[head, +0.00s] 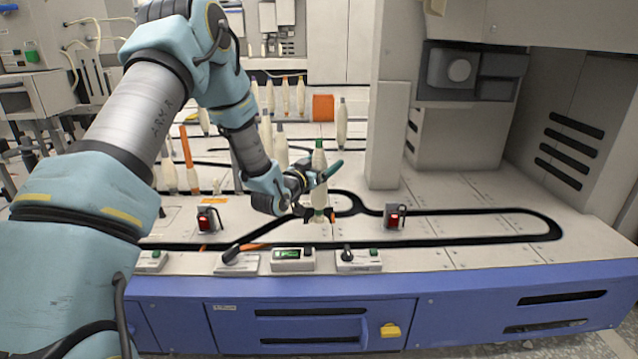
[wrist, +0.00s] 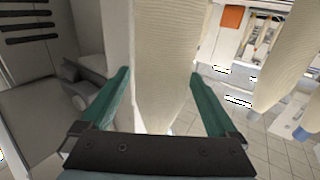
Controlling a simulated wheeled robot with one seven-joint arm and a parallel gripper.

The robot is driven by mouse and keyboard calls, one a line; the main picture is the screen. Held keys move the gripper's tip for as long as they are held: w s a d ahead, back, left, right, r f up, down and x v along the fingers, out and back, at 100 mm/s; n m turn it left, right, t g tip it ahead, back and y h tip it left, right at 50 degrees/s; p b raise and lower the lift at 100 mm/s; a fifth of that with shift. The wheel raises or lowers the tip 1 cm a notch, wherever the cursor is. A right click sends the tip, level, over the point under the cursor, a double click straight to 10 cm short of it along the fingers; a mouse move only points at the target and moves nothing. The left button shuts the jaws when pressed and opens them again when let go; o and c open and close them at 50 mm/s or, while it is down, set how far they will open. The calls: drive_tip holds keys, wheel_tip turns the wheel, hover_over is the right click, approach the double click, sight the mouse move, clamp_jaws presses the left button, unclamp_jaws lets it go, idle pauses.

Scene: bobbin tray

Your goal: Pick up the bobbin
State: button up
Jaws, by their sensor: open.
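A cream bobbin (head: 319,187) with a green tip stands upright on the machine's white top, near the front, at the middle of the head view. My gripper (head: 318,180) reaches it from the left, with a finger showing beside the bobbin. In the wrist view the wound cream body of the bobbin (wrist: 165,65) lies between the two green fingers of my gripper (wrist: 160,92). The fingers are apart, with a gap visible on the right side. The bobbin's lower end is partly hidden by the gripper in the wrist view.
Several cream bobbins (head: 281,147) and an orange one (head: 187,150) stand behind and to the left. A grey column (head: 388,135) rises right of the gripper. Red-lit switches (head: 395,216) and control boxes (head: 358,260) line the front.

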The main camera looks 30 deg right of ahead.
drive_tip(key=shift+w+d, duration=0.25)
drive_tip(key=shift+d, duration=0.15)
clamp_jaws()
idle(0.5)
